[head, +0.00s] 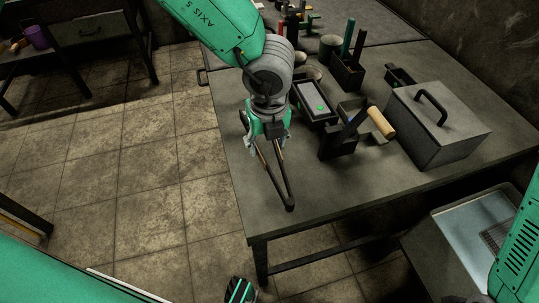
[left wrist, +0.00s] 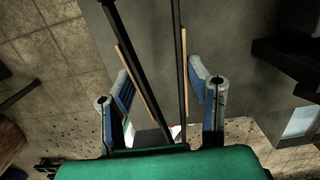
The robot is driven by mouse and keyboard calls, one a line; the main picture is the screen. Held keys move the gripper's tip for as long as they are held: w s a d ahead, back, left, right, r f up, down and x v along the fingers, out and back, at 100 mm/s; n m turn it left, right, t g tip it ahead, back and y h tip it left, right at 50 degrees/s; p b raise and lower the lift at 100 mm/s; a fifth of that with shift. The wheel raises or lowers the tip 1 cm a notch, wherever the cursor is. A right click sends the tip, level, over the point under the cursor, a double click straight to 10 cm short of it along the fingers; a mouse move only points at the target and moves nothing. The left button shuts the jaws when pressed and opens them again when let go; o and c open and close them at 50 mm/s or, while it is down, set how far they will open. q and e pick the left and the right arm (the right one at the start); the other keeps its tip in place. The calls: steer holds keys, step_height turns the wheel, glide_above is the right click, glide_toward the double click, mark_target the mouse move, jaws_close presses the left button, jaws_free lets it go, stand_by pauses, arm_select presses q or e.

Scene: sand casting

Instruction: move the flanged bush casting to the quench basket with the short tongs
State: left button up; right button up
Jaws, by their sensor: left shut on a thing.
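My left gripper (head: 266,143) is over the near left part of the bench. In the left wrist view the tongs (left wrist: 183,55) run between the two fingers of the gripper (left wrist: 158,80). A basin with pale liquid and a dark mesh basket (head: 493,238), likely the quench basket, stands at the lower right. I cannot make out the flanged bush casting.
The grey bench (head: 347,188) is clear along its front. Behind the tongs lie a dark tray with a green mark (head: 314,101), a dark holder with a wooden-handled tool (head: 380,123) and a grey lidded box (head: 437,120). Tiled floor (head: 150,165) is open at left.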

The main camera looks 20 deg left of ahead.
arm_select(q)
step_height(320, 180, up, 6)
steer(key=p, duration=0.5)
steer(key=shift+d+r, duration=0.15)
steer(key=shift+r, duration=0.05)
arm_select(e)
step_height(320, 180, up, 6)
steer(key=shift+d, duration=0.15)
